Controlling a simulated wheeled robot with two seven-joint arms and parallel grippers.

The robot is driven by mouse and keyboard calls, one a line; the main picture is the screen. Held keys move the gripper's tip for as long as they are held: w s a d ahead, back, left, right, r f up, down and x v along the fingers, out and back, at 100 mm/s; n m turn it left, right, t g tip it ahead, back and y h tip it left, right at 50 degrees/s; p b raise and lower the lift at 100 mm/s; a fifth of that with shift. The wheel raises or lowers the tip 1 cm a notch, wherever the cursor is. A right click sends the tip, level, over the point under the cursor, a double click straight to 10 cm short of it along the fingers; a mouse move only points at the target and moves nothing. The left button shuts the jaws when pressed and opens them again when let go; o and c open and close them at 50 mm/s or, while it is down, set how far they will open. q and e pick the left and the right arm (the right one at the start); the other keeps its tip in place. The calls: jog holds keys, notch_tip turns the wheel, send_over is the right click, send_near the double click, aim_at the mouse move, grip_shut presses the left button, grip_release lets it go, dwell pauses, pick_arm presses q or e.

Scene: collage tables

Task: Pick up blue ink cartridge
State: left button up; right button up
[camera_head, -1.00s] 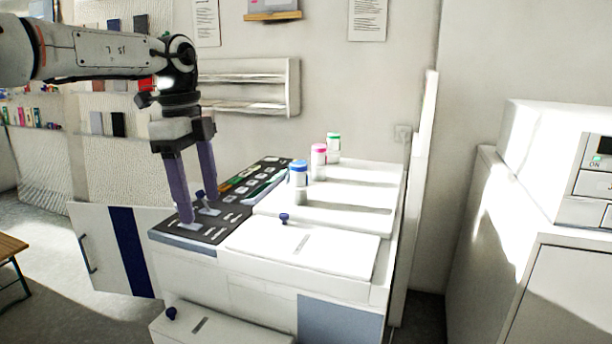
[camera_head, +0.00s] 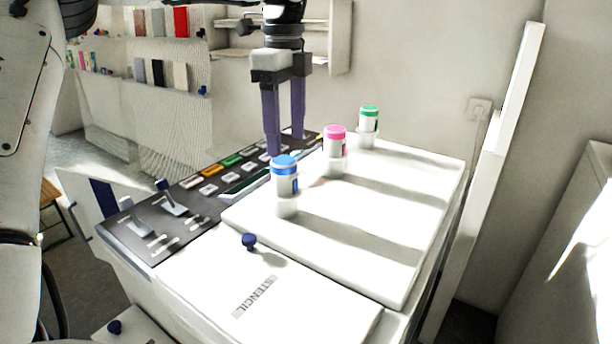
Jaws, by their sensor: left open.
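The blue ink cartridge (camera_head: 285,178) is a white cylinder with a blue cap. It stands upright on the white top of the machine, nearest me in a row of three. My left gripper (camera_head: 284,145) hangs with its purple fingers pointing down, behind and above the blue cartridge. Its fingers are apart and nothing is between them. The left fingertip appears close to the blue cap, but I cannot tell whether they touch. My right gripper is not in view.
A pink-capped cartridge (camera_head: 335,147) and a green-capped cartridge (camera_head: 368,123) stand behind the blue one. A dark control panel (camera_head: 200,200) with buttons and levers lies left. A stencil lid (camera_head: 265,290) with a blue knob (camera_head: 249,241) is in front. A white upright panel (camera_head: 490,180) stands right.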

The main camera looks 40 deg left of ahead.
aim_at(283, 160)
pick_arm(q)
jog(key=f, duration=0.2)
jog(key=s+f, duration=0.1)
jog(key=shift+f, duration=0.35)
jog(key=f, duration=0.3)
jog(key=f+p, duration=0.1)
jog(key=shift+w+a+f, duration=0.15)
jog(key=shift+a+f, duration=0.15)
jog(key=shift+f, duration=0.5)
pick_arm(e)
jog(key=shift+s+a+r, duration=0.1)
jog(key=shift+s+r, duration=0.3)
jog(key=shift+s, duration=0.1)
pick_arm(q)
jog(key=shift+w, duration=0.1)
jog(key=c, duration=1.2)
